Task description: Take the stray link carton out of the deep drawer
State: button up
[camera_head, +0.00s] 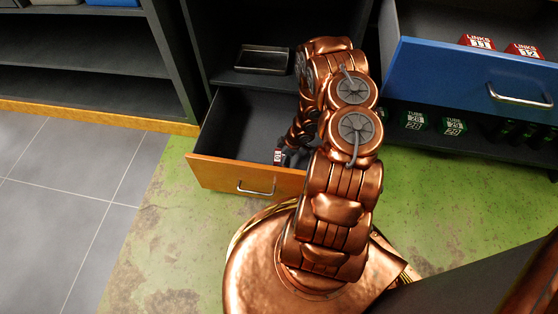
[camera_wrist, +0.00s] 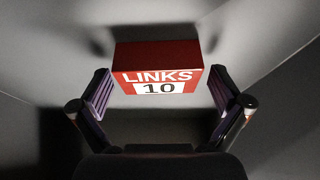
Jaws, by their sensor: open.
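The stray link carton (camera_wrist: 158,55) is a red box marked "LINKS 10" with a white label. In the wrist view it sits ahead of my gripper (camera_wrist: 161,98), between the lines of the two open fingers, with a gap on each side. In the head view my arm reaches down into the open deep drawer (camera_head: 240,170), which has an orange-brown front and a dark inside. My arm hides most of the drawer's right part.
A blue drawer (camera_head: 460,80) stands open at the right with red cartons marked LINKS 11 and 12 (camera_head: 525,50). A dark tray (camera_head: 264,59) lies above the deep drawer. Floor at the left is clear.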

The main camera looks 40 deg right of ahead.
jog(key=c, duration=1)
